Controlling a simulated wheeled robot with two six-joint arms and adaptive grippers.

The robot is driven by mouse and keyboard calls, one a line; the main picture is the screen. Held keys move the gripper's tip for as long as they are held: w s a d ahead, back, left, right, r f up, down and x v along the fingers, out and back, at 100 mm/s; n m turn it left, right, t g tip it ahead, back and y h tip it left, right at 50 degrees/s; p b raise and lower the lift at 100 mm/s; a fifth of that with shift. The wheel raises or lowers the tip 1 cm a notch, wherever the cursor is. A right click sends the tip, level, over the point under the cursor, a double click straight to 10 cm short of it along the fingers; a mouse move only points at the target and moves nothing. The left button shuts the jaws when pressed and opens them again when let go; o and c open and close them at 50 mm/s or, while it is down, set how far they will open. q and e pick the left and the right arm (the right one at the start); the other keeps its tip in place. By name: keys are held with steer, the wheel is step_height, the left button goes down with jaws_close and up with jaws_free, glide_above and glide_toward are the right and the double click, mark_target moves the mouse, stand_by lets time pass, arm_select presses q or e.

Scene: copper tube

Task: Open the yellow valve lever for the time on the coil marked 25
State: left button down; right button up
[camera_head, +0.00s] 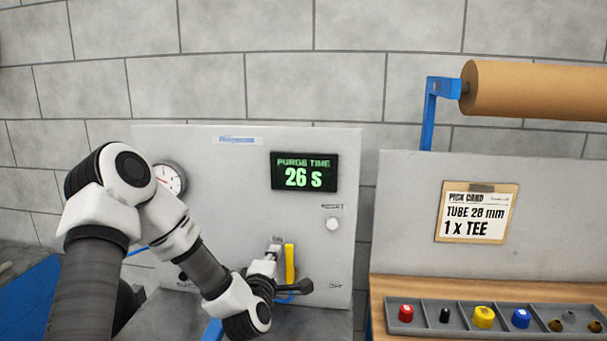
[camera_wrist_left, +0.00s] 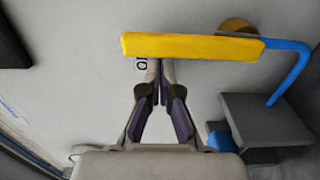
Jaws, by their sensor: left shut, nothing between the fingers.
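The yellow valve lever (camera_head: 290,262) stands upright low on the right side of the grey panel (camera_head: 230,215). In the left wrist view the lever (camera_wrist_left: 190,46) runs across the picture, with a blue pipe at its right end. My left gripper (camera_head: 275,245) is beside the lever, on its left in the head view. Its fingers (camera_wrist_left: 160,68) are closed together and empty, with the tips close to the lever's edge; I cannot tell whether they touch. The panel display (camera_head: 304,172) reads PURGE TIME 26 S. No coil marked 25 shows. My right gripper is not in view.
A round gauge (camera_head: 170,178) is partly behind my left arm. A white knob (camera_head: 333,223) is above and right of the lever. To the right, a grey divided tray (camera_head: 432,323) holds coloured caps and brass parts, below a pick card (camera_head: 477,212) and a brown roll (camera_head: 535,90).

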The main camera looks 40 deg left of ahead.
arm_select(q)
steer(key=d+b, duration=0.1)
steer(key=w+d+b, duration=0.1)
steer(key=d, duration=0.1)
steer(key=w+d+b, duration=0.1)
steer(key=shift+w+d+f+b, duration=0.2)
steer(key=shift+w+d+b, duration=0.05)
steer(key=shift+d+b, duration=0.05)
steer(key=w+d, duration=0.1)
steer(key=d, duration=0.1)
steer(key=w+d+b, duration=0.1)
steer(key=d, duration=0.1)
steer(key=shift+w+d+r, duration=0.15)
steer(key=shift+w, duration=0.05)
steer(key=shift+w+d, duration=0.15)
steer(key=shift+d, duration=0.15)
steer(key=shift+s+d+b, duration=0.2)
steer(key=shift+s+b, duration=0.3)
steer(key=b, duration=0.2)
glide_toward(321, 250)
steer(key=shift+v, duration=0.8)
